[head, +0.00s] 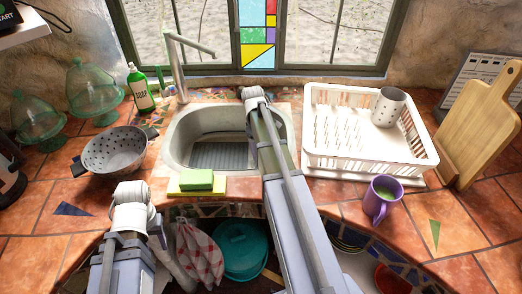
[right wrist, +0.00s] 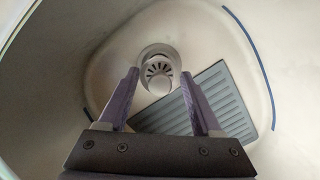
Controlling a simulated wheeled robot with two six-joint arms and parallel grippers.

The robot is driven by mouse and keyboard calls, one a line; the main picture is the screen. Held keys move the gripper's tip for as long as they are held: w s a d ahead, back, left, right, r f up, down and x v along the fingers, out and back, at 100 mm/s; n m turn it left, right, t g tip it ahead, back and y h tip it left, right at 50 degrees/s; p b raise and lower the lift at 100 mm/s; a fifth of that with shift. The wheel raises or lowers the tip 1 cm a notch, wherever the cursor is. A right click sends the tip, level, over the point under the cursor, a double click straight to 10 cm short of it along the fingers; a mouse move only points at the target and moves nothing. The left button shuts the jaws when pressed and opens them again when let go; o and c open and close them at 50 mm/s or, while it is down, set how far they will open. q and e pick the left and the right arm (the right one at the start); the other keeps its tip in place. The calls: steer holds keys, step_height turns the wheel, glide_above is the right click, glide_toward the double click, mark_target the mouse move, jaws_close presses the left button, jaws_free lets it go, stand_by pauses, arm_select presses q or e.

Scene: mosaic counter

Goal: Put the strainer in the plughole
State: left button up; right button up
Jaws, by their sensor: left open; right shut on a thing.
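The strainer (right wrist: 158,76), a small grey slotted disc, is between the fingertips of my right gripper (right wrist: 160,74), which is shut on it. The plughole (right wrist: 157,50) is a pale round ring in the basin floor. The strainer overlaps the ring's near part in the right wrist view; its height above the floor is hard to tell. In the head view my right arm reaches into the sink (head: 181,138) and hides the strainer and plughole. My left gripper (head: 132,195) is open and empty at the counter's front, its fingers mostly hidden.
A ribbed grey mat (right wrist: 215,98) lies on the basin floor beside the plughole. A green sponge (head: 196,180) sits on the front rim. A colander (head: 113,150) stands left; a white dish rack (head: 318,165) and purple mug (head: 380,197) stand right.

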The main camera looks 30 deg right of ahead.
steer(key=shift+f+b, duration=1.75)
steer(key=shift+f, duration=0.45)
steer(key=shift+f+b, duration=0.55)
steer(key=shift+b, duration=0.05)
steer(key=shift+s+a+f, duration=0.15)
stand_by(0.5)
steer(key=o, duration=1.4)
steer(key=shift+s, duration=0.15)
steer(key=shift+o, duration=0.6)
steer(key=shift+w+r+p, duration=0.2)
steer(key=shift+r+p, duration=0.3)
steer(key=shift+r, duration=0.05)
step_height(320, 180, up, 11)
steer(key=p, duration=1)
steer(key=shift+w+f+p, duration=0.1)
steer(key=shift+p, duration=0.25)
